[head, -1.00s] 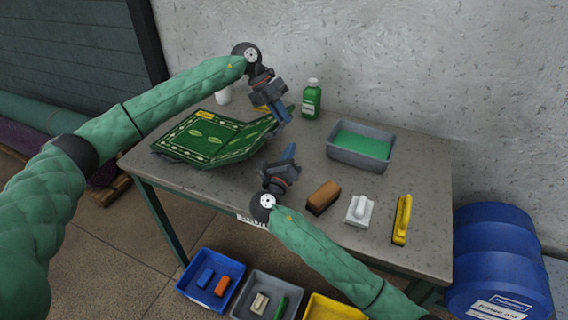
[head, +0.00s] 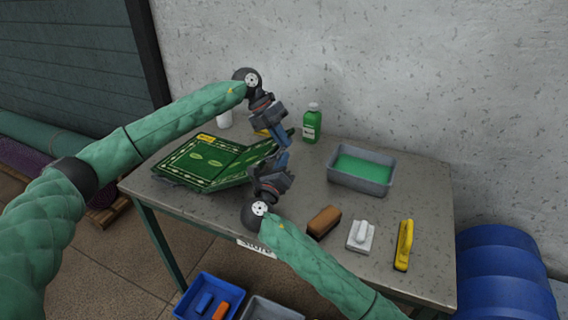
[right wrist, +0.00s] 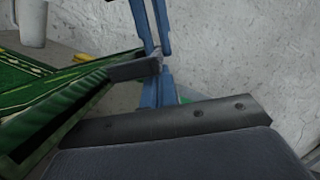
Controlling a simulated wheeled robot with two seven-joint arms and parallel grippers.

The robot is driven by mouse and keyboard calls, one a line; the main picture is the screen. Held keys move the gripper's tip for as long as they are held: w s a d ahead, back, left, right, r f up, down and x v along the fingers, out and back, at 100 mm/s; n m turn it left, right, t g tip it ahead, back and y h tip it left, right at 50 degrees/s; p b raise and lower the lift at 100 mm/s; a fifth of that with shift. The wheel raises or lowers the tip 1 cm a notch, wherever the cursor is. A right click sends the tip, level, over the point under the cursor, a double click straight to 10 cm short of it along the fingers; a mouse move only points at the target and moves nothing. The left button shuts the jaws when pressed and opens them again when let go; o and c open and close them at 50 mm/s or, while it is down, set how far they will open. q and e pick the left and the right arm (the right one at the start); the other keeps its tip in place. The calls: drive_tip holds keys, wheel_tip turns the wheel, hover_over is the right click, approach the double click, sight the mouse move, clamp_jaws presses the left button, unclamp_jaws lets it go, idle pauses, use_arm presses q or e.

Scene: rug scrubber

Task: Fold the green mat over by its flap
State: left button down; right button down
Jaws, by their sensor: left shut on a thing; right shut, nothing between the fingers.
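The green mat (head: 195,160) with a pale patterned border lies at the left of the table. Its right part, the flap (head: 250,160), is tilted up off the table. My left gripper (head: 283,140) is shut at the flap's raised right edge, on a dark grey tab (right wrist: 135,69) that shows in the right wrist view. My right gripper (head: 281,160) is shut and empty, pointing up just below the left one, close beside the flap's edge. In the right wrist view its blue fingers (right wrist: 157,90) stand right by the tab; I cannot tell whether they touch.
A green bottle (head: 312,123) and a grey tub of green liquid (head: 361,171) stand to the right. A brown brush (head: 324,221), a white scrubber (head: 361,236) and a yellow-handled tool (head: 403,245) lie at the front right. A white cup (head: 224,118) stands behind the mat.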

use_arm(q)
drive_tip(key=shift+s+d+f, duration=0.2)
drive_tip(key=shift+f, duration=0.15)
drive_tip(key=c, duration=1.8)
unclamp_jaws()
drive_tip(key=shift+o, duration=1.4)
drive_tip(key=shift+r, duration=0.1)
drive_tip(key=shift+a, duration=0.1)
